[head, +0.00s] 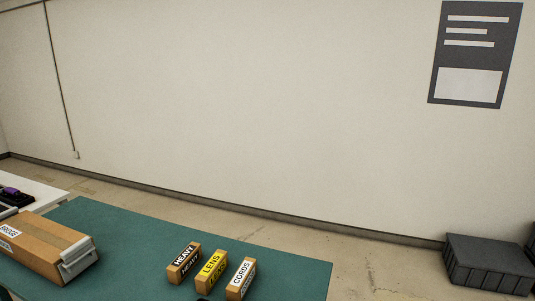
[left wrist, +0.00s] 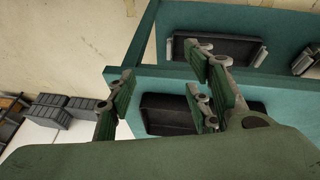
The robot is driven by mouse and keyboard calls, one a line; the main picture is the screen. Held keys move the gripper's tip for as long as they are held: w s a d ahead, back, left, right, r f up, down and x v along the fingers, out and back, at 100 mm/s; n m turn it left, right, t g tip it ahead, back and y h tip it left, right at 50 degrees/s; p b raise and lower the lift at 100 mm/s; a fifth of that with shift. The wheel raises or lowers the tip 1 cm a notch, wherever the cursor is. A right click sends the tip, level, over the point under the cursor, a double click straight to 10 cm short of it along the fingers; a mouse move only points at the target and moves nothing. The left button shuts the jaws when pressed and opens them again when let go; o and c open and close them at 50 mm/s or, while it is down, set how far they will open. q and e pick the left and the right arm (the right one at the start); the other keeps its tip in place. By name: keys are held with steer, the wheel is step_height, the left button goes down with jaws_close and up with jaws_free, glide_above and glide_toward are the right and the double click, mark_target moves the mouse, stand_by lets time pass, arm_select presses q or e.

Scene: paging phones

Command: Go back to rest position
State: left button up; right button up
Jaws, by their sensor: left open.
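My left gripper (left wrist: 162,82) shows in the left wrist view with its green-padded fingers spread apart and nothing between them. Behind the fingers is a teal rack or shelf (left wrist: 285,90) with dark trays, one upper tray (left wrist: 225,48) and one lower tray (left wrist: 165,112) partly hidden by the fingers. The gripper looks apart from them, though the distance is hard to tell. No gripper can be made out in the head view, and my right gripper is in neither view.
In the head view a teal table (head: 130,225) carries a long brown box (head: 45,245) and small boxes labelled HEAVY (head: 184,263), LENS (head: 211,270) and CORDS (head: 241,279). A dark grey crate (head: 488,265) stands by the wall. Grey bins (left wrist: 48,108) show in the wrist view.

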arm_select(q)
steer(key=s+a+f+y, duration=0.2)
steer(key=s+a+y, duration=0.1)
steer(key=s+a, duration=0.5)
step_height(320, 180, down, 28)
steer(key=f+g+b, duration=0.1)
steer(key=s+a+f, duration=0.2)
steer(key=s+f, duration=0.5)
steer(key=s, duration=0.1)
steer(key=s+a+f+g+b, duration=0.1)
steer(key=s+f, duration=0.7)
steer(key=s, duration=0.1)
steer(key=shift+a+f+g, duration=0.15)
steer(key=shift+a+g, duration=0.15)
steer(key=shift+a, duration=0.05)
